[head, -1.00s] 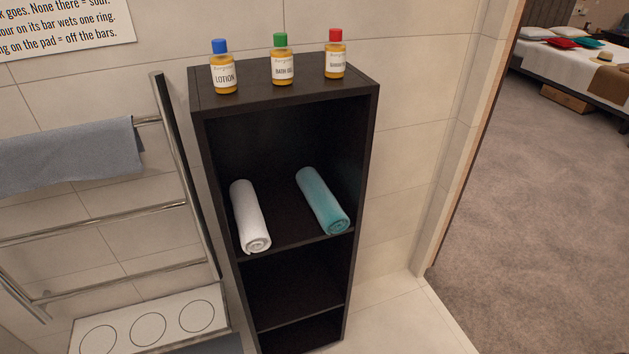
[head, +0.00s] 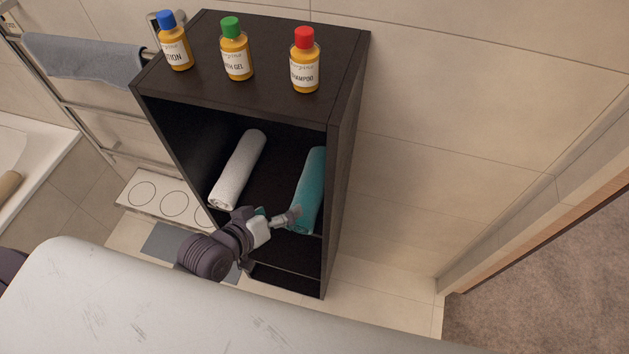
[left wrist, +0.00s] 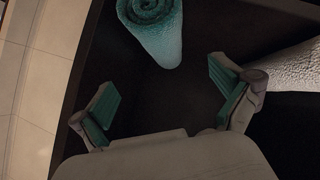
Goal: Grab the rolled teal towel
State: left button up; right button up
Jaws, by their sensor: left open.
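The rolled teal towel (head: 311,190) lies on the upper shelf of the dark cabinet, at its right side. Its spiral end also shows in the left wrist view (left wrist: 152,25), just ahead of the fingers and between their lines. The rolled white towel (head: 239,168) lies to its left on the same shelf; part of it shows in the left wrist view (left wrist: 290,68). My left gripper (head: 284,215) is at the shelf front, close to the teal towel's near end. In the left wrist view its teal-padded fingers (left wrist: 168,98) are spread apart with nothing between them. My right gripper is not seen.
The dark cabinet (head: 345,110) has side walls close around the shelf opening. Lotion (head: 174,45), bath gel (head: 236,52) and shampoo (head: 305,62) bottles stand on top. A towel rail with a grey towel (head: 85,57) is at the left. A white surface (head: 150,310) fills the foreground.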

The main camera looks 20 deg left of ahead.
aim_at(301, 192)
pick_arm(q)
jog(key=x, duration=0.7)
jog(key=shift+w, duration=0.5)
jog(key=shift+w+d+f+p, duration=0.1)
jog(key=shift+w+f+p, duration=0.1)
jog(key=shift+w+p, duration=0.2)
jog(key=x, duration=0.3)
jog(key=shift+w+f, duration=0.15)
jog(key=shift+w, duration=0.2)
jog(key=shift+w+f, duration=0.25)
jog(key=shift+w, duration=0.1)
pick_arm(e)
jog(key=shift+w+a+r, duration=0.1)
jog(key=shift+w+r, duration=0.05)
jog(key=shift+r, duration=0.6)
pick_arm(q)
jog(key=shift+s, duration=0.1)
jog(key=shift+c, duration=0.2)
jog(key=shift+c, duration=1.2)
jog(key=c, duration=1)
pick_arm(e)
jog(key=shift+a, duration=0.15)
